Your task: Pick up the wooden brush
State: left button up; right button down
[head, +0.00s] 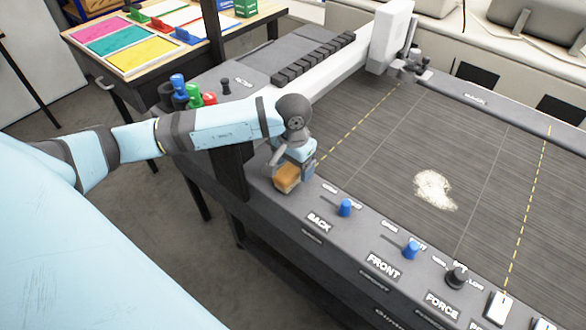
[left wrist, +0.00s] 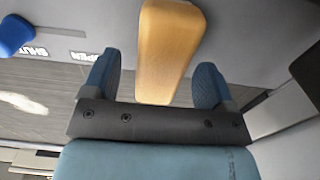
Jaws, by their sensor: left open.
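The wooden brush (head: 287,178) sits on the grey machine's front ledge, left of the BACK label; its bristles cannot be made out. In the left wrist view its tan wooden body (left wrist: 168,50) lies between my two blue fingertips. My left gripper (head: 294,163) is directly at the brush, with its fingers open. The left wrist view shows a gap between the brush and each finger of the gripper (left wrist: 160,82). My right gripper is not in view.
Blue knobs (head: 345,207) and a black knob (head: 456,277) stand along the ledge to the right. A pale powder pile (head: 435,190) lies on the dark machine bed (head: 400,130). A white gantry (head: 345,65) crosses the far side. A dark post stands beside my left forearm.

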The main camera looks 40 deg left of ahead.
aim_at(293, 166)
pick_arm(q)
jog(key=shift+a+f, duration=0.1)
jog(key=shift+f, duration=0.5)
jog(key=c, duration=1)
jog(key=shift+r, duration=0.15)
jog(key=shift+c, duration=0.2)
notch_tip(293, 166, up, 20)
jog(key=b, duration=0.2)
